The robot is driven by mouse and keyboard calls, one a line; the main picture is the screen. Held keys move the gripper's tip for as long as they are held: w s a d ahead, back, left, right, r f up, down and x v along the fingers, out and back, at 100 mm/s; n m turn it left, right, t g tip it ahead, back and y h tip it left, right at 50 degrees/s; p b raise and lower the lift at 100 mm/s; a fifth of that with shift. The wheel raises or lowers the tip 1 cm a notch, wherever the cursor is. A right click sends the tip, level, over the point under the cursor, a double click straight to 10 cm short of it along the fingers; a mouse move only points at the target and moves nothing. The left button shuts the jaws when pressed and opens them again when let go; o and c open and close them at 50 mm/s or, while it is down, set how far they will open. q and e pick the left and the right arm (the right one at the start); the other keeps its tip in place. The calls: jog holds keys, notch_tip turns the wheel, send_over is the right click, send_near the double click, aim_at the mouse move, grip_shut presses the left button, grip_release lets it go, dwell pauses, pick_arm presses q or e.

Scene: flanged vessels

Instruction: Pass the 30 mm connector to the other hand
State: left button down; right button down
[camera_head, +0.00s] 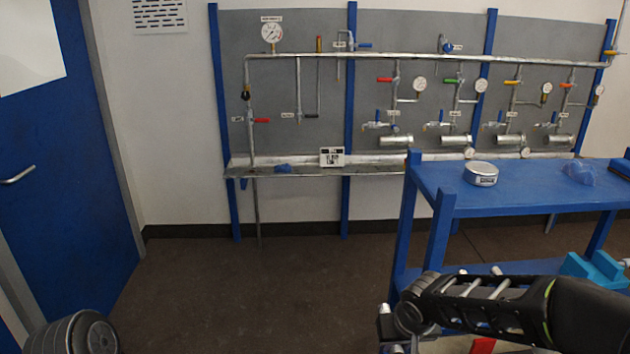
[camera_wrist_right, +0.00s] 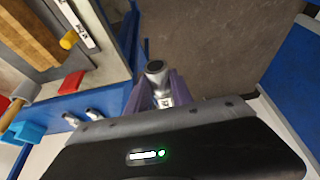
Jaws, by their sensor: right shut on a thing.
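The connector (camera_wrist_right: 157,72), a short silver metal cylinder with a dark round end, stands between the two purple-tinted fingers of my right gripper (camera_wrist_right: 158,92) in the right wrist view. The fingers are shut on its sides, and its far end sticks out past them. In the head view my right arm comes in from the right, and my right gripper (camera_head: 390,332) is low in the picture, in front of the blue bench's left leg and partly cut off by the bottom edge. The connector cannot be told clearly there. My left gripper is not in view.
The blue bench (camera_head: 450,203) carries a round silver tin (camera_head: 481,174) and a translucent blue item (camera_head: 580,172). Turquoise blocks (camera_head: 597,268) are at its lower right. A gauge-and-valve panel (camera_head: 300,85) stands behind.

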jog(key=a+r+n+y, duration=0.1)
jog(key=a+n, duration=0.3)
jog(key=a, duration=0.4)
jog(key=a+r+n+y, duration=0.2)
jog(key=a+r+n, duration=0.2)
jog(key=a, duration=0.5)
jog(key=shift+s+r+g, duration=0.2)
jog(key=shift+g, duration=0.2)
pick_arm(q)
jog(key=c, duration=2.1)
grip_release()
pick_arm(e)
jog(key=shift+a, duration=0.1)
